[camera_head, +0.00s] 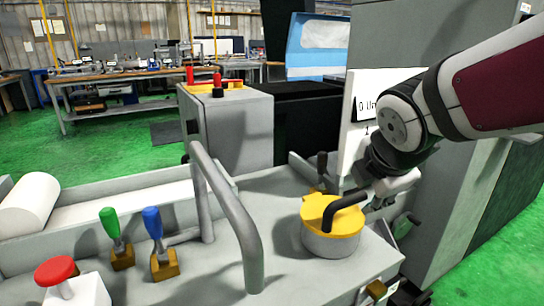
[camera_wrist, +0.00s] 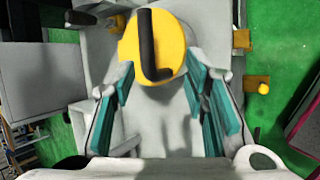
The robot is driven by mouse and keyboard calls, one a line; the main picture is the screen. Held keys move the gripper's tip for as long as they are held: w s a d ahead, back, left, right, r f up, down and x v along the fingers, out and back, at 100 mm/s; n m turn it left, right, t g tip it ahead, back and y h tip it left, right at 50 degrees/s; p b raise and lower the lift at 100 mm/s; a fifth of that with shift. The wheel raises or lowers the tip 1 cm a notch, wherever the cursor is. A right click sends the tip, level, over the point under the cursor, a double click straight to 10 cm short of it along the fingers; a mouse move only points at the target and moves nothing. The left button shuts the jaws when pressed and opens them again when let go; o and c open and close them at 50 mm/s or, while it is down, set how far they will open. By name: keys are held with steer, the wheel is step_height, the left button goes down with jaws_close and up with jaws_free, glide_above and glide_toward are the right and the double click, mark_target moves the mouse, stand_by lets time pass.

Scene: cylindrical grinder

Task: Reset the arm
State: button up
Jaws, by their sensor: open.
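My gripper (camera_wrist: 160,82) is open, with its two teal-padded fingers spread and nothing between them in the wrist view. A yellow-topped round knob with a black crank handle (camera_wrist: 172,32) lies just ahead of the fingertips there. In the head view the same yellow-topped knob (camera_head: 323,230) sits on the grey machine bed, its handle sticking up to the right. My arm reaches in from the upper right. My wrist is just right of and above the knob. The fingers are partly hidden in the head view, and I cannot tell whether they touch the knob.
A bent grey tube rail (camera_head: 235,215) rises left of the knob. Green (camera_head: 110,228) and blue (camera_head: 153,228) levers and a red button (camera_head: 57,270) stand at front left. A white panel (camera_head: 358,140) is close behind my wrist. Green floor is open at far left.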

steer(key=s+a+f+m+g+y, duration=0.15)
steer(key=s+m+g, duration=0.25)
steer(key=s+m, duration=0.8)
steer(key=s+a+f+m+g+y, duration=0.1)
steer(key=s+f+m+g, duration=0.2)
steer(key=s+m, duration=0.9)
steer(key=s+r+n+t+p, duration=0.1)
steer(key=s+r+p, duration=0.1)
steer(key=r+p, duration=0.9)
steer(key=s+r+n+t+p, duration=0.2)
steer(key=r+p, duration=0.9)
steer(key=r, duration=0.2)
steer(key=shift+s+r+n+t+p, duration=0.15)
steer(key=shift+r+n+t+p, duration=0.15)
steer(key=shift+h, duration=0.25)
